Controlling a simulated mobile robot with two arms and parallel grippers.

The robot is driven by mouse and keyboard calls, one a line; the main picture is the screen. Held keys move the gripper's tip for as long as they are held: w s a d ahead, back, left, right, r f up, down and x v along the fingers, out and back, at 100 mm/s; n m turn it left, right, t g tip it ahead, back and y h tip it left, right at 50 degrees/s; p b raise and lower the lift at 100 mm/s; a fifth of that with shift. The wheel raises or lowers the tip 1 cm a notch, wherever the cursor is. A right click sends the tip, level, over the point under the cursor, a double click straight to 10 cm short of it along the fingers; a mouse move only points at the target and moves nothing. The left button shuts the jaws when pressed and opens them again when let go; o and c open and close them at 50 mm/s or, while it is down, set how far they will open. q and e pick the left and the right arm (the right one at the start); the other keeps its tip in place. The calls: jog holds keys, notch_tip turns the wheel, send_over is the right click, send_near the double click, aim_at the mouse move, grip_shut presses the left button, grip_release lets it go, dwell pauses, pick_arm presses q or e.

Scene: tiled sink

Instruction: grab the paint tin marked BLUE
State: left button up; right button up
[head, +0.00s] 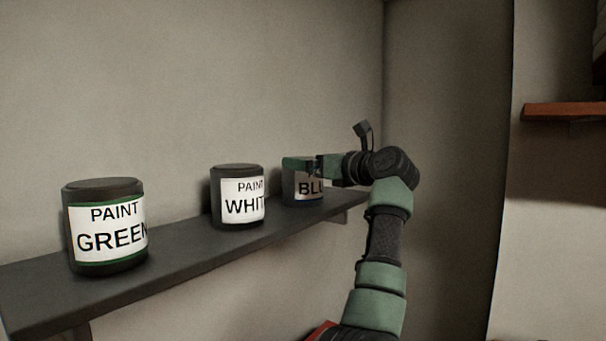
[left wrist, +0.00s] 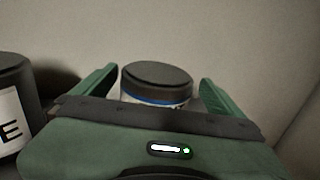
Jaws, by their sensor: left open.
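The dark paint tin marked BLUE (head: 309,189) stands upright at the far right end of the shelf in the head view. Its label reads "BLU", with the rest hidden, and my gripper covers its upper part. My left gripper (head: 307,165) is open at this tin. In the left wrist view, the tin's dark lid and blue band (left wrist: 157,82) show between the two green fingers of the left gripper (left wrist: 156,76). A gap shows on each side of the lid, and the tin's lower part is hidden behind the gripper body. My right gripper is in neither view.
The WHITE paint tin (head: 238,197) stands left of the BLUE one, and its edge shows at the left in the wrist view (left wrist: 12,105). The GREEN tin (head: 106,228) is further left on the dark shelf (head: 180,252). A wall backs the shelf. A reddish shelf (head: 565,111) is at right.

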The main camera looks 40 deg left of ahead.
pick_arm(q)
jog(key=a, duration=0.1)
jog(key=a+p, duration=0.1)
jog(key=a, duration=0.1)
jog(key=shift+w+r, duration=0.1)
jog(key=shift+r, duration=0.25)
jog(key=shift+a+f+p, duration=0.2)
jog(key=shift+a+p, duration=0.15)
jog(key=shift+a, duration=0.05)
jog(key=shift+w+d, duration=0.1)
jog(key=shift+w, duration=0.05)
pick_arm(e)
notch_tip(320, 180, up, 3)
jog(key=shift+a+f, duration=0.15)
pick_arm(q)
jog(key=c, duration=1.5)
jog(key=shift+r, duration=0.2)
jog(key=c, duration=0.3)
jog(key=shift+f, duration=0.1)
jog(key=shift+c, duration=0.2)
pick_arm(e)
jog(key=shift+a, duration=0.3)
